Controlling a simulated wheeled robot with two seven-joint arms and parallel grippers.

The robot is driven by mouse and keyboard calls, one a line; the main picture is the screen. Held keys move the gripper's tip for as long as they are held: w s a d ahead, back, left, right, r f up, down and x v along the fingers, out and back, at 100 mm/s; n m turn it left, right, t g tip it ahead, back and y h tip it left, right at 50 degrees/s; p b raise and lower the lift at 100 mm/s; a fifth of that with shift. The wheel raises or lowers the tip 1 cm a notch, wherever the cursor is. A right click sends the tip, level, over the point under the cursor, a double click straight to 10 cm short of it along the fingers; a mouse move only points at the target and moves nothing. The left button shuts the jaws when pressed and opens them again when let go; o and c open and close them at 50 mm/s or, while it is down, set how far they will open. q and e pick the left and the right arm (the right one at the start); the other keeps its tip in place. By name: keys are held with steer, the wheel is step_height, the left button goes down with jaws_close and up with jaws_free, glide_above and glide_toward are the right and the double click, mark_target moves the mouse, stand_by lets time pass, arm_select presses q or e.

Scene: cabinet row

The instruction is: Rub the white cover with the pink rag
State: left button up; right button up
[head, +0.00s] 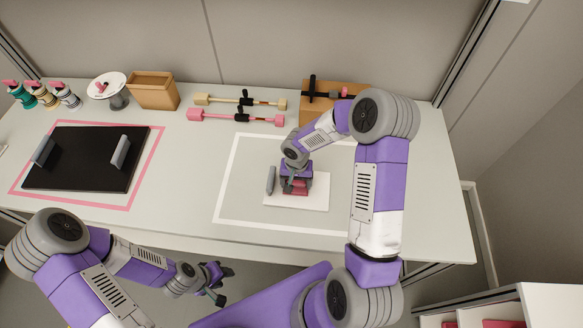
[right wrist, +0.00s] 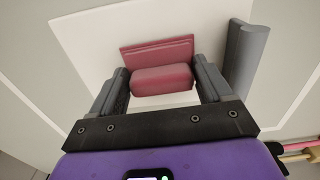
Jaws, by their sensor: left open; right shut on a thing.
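The white cover (head: 312,197) is a flat plate lying inside the white outlined square on the counter, with a grey upright handle (head: 271,180). The cover (right wrist: 90,45) and its grey handle (right wrist: 245,55) also show in the right wrist view. The pink rag (right wrist: 160,65) is a dark pink block with a thin flap, between the fingers of my right gripper (right wrist: 163,85), which is shut on it. The rag appears to rest on the cover; exact contact is hard to tell. My left gripper (head: 222,283) is open and empty, in front of the counter's front edge.
A black board (head: 80,165) with two grey handles lies inside a pink outline at the left. Pink and wooden dumbbell-like bars (head: 235,117), a wooden box (head: 153,91), a round white-topped stand (head: 107,87) and several small jars (head: 45,96) stand along the back.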

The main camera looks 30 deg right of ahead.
steer(key=shift+w+a+f, duration=0.1)
steer(key=shift+a, duration=0.3)
steer(key=shift+r+p, duration=2.2)
steer(key=shift+r, duration=2)
